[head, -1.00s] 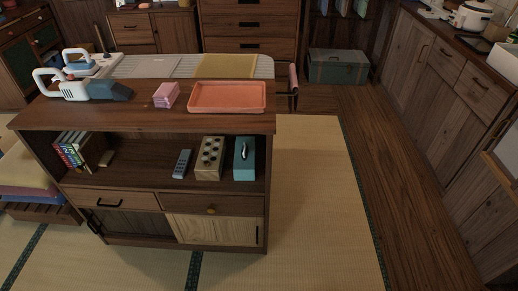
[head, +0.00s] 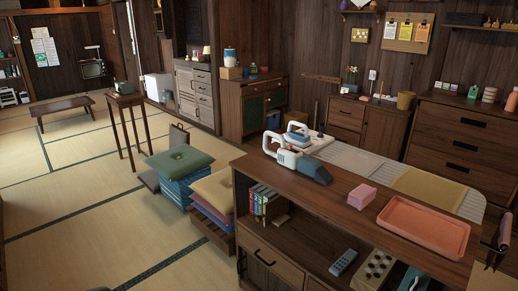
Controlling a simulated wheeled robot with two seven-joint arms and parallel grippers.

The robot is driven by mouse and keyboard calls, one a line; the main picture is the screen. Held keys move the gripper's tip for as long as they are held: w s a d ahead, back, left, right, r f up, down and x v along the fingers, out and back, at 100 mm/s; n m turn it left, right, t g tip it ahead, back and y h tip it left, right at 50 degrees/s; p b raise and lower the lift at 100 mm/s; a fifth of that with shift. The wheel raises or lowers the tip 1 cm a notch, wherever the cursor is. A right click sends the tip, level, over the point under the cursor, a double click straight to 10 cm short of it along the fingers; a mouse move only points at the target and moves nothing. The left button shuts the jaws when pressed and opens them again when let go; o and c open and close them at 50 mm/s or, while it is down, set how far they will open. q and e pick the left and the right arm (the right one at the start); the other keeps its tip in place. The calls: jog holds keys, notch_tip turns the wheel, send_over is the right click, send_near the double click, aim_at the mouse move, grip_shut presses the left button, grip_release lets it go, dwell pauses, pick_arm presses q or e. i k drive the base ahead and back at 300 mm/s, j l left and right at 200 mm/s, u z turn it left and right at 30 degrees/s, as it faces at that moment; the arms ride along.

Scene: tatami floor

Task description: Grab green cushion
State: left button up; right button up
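The green cushion is fully visible from above. Neither of my grippers shows in the head view.
A wooden cabinet (head: 330,205) holding a handheld vacuum (head: 296,160), a pink block (head: 362,196) and an orange tray (head: 424,226) stands at right. A tall narrow stand (head: 127,103) and low table (head: 66,104) are behind. Open tatami lies left and in front of the stacks.

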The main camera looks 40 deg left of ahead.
aim_at(177, 163)
jog(key=u, duration=2)
jog(key=i+j+z, duration=0.35)
jog(key=i+j, duration=0.25)
jog(key=i, duration=0.65)
jog(key=i+j+z, duration=0.35)
jog(key=i+j, duration=0.6)
jog(key=i, duration=0.25)
jog(key=i+j+z, duration=0.35)
jog(key=i+j, duration=0.7)
jog(key=j, duration=0.15)
